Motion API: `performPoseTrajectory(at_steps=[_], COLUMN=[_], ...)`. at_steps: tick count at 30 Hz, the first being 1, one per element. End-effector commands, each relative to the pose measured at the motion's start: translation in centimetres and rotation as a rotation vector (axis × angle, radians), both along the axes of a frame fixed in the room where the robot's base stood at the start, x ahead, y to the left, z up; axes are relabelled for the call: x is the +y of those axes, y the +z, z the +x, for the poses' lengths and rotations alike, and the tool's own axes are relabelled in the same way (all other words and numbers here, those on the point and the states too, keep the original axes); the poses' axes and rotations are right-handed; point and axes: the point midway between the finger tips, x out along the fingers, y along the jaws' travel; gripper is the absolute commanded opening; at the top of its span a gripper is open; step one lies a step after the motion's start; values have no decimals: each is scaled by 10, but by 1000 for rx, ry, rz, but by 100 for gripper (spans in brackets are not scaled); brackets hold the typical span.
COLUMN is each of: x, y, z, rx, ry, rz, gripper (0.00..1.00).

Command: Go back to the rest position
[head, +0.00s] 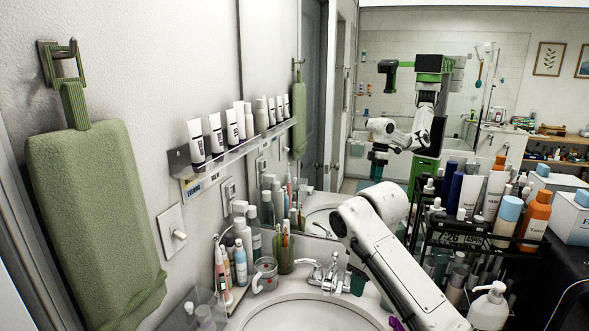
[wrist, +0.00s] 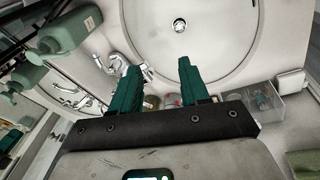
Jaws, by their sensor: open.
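My arm reaches in from the lower right of the head view and bends down over the sink (head: 300,316). My gripper (head: 356,283) shows there only as a small teal part beside the faucet (head: 325,274); the arm hides the rest. In the wrist view my gripper (wrist: 160,68) has its two green fingers apart, with nothing held between them. The sink (wrist: 225,45) with its drain lies beyond the fingertips. The faucet (wrist: 128,72) shows close beside the left finger; I cannot tell whether they touch.
A cup of toothbrushes (head: 284,252), a glass (head: 265,276) and several bottles stand left of the faucet. A wall shelf (head: 240,150) holds several tubes. A crowded rack (head: 470,236) and a soap pump (head: 490,306) stand right of my arm. A green towel (head: 90,210) hangs left.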

Motion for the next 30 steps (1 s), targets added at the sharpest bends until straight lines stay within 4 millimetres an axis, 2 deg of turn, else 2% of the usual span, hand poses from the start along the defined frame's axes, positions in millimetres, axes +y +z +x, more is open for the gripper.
performPoseTrajectory(at_steps=[5, 9, 14, 20, 24, 30], x=[27, 44, 47, 27, -2, -49], y=[-38, -71, -104, -137, -155, -165], z=[-26, -58, -101, -164, -214, -283], rx=[-17, -42, -70, -104, -130, -173], ry=[-22, -80, -188, -362, -501, -678], rz=[93, 189, 283, 356, 370, 343], gripper=[45, 45, 45, 45, 45, 45])
